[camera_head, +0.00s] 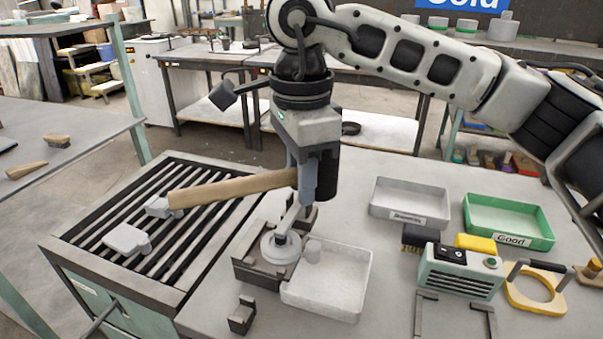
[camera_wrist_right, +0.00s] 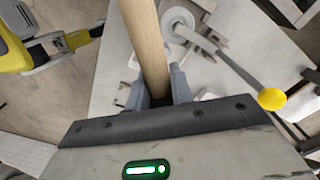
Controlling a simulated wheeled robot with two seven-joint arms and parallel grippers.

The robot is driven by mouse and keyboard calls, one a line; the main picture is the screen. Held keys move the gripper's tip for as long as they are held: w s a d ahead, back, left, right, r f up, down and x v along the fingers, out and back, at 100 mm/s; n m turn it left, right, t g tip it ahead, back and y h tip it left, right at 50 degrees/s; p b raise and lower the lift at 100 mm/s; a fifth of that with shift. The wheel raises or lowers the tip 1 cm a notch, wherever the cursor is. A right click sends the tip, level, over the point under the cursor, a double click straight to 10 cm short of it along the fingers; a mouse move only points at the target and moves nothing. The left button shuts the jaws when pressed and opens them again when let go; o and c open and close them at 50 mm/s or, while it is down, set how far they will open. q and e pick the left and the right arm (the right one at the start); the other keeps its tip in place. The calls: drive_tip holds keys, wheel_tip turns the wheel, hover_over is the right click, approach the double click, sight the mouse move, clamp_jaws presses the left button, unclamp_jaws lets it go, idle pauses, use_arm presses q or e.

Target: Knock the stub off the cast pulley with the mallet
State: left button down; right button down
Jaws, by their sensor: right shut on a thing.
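The cast pulley (camera_head: 281,248), a pale grey disc, sits in a dark fixture (camera_head: 252,273) on the bench. It also shows in the wrist view (camera_wrist_right: 178,24). My right gripper (camera_head: 306,184) is shut on the wooden handle of the mallet (camera_head: 232,188), above and behind the pulley. My left gripper is not in view.
A white tray (camera_head: 350,290) stands just right of the fixture. A slatted grate (camera_head: 190,235) with a pale grey block (camera_head: 127,239) is at left. A grey tray (camera_head: 408,200), a green tray (camera_head: 505,222), brushes and a green box (camera_head: 460,272) occupy the right side.

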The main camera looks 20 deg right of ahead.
wheel_tip(320, 180, down, 12)
drive_tip(key=shift+a, duration=0.1)
wheel_tip(320, 180, up, 10)
drive_tip(key=p, duration=0.5)
drive_tip(key=shift+r, duration=0.15)
